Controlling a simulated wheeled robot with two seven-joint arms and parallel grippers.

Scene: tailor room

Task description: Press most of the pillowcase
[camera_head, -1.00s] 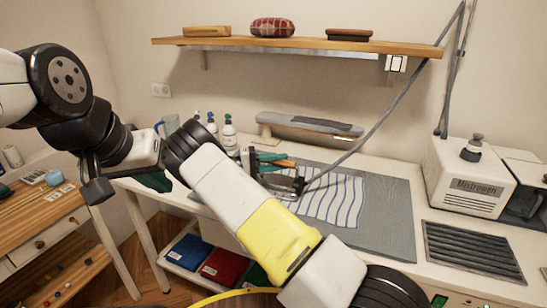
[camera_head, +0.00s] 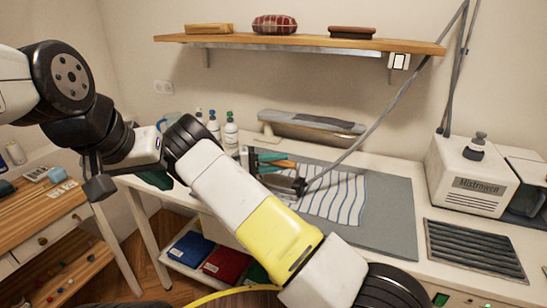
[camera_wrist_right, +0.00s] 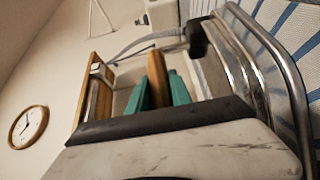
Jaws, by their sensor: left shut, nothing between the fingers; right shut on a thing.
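The blue-and-white striped pillowcase (camera_head: 340,198) lies flat on the grey pressing mat (camera_head: 392,222). A corner of striped cloth also shows in the right wrist view (camera_wrist_right: 285,22). The iron (camera_head: 291,186), with a hose at its end, is over the left part of the pillowcase; I cannot tell whether it touches the cloth. My right gripper (camera_head: 266,160) has teal fingers shut on the iron's wooden handle, which shows in the right wrist view (camera_wrist_right: 157,80). My right arm hides part of the mat's left side. My left gripper (camera_head: 155,181) is shut and empty, left of the table, partly hidden.
The steam station (camera_head: 470,180) and a dark slatted iron rest (camera_head: 474,250) are at the right. Several bottles (camera_head: 230,130) and a sleeve board (camera_head: 312,122) stand at the back. A shelf (camera_head: 300,42) hangs above. A wooden drawer unit (camera_head: 45,220) is at far left.

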